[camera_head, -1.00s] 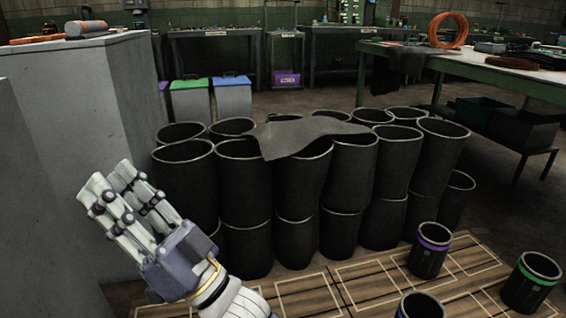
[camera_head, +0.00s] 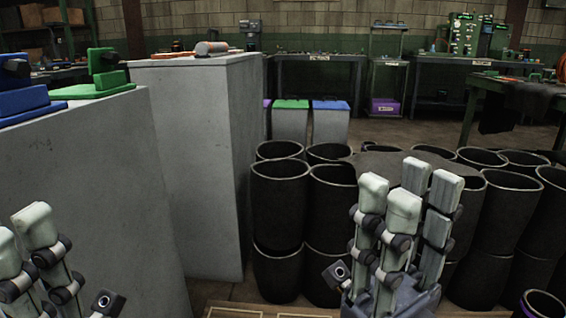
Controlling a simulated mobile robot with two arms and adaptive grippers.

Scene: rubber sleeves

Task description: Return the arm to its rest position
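My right gripper (camera_head: 408,188) stands at the lower centre right, its pale fingers straight and pointing up, with nothing between them. It is in front of the black rubber sleeves (camera_head: 279,205) and hides some of them. My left gripper (camera_head: 20,232) is at the lower left, partly cut off by the picture's edge, with its fingers also straight up and nothing seen in it. The sleeves stand in two stacked layers. A dark sheet (camera_head: 385,160) lies on top of them, partly behind my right fingers.
A tall grey cabinet (camera_head: 195,150) stands left of the sleeves, and a nearer grey block (camera_head: 90,200) with green and blue items (camera_head: 100,85) on top is at the left. Lidded bins (camera_head: 290,122) and benches (camera_head: 320,75) are behind. A purple-banded cylinder (camera_head: 540,303) is at the lower right.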

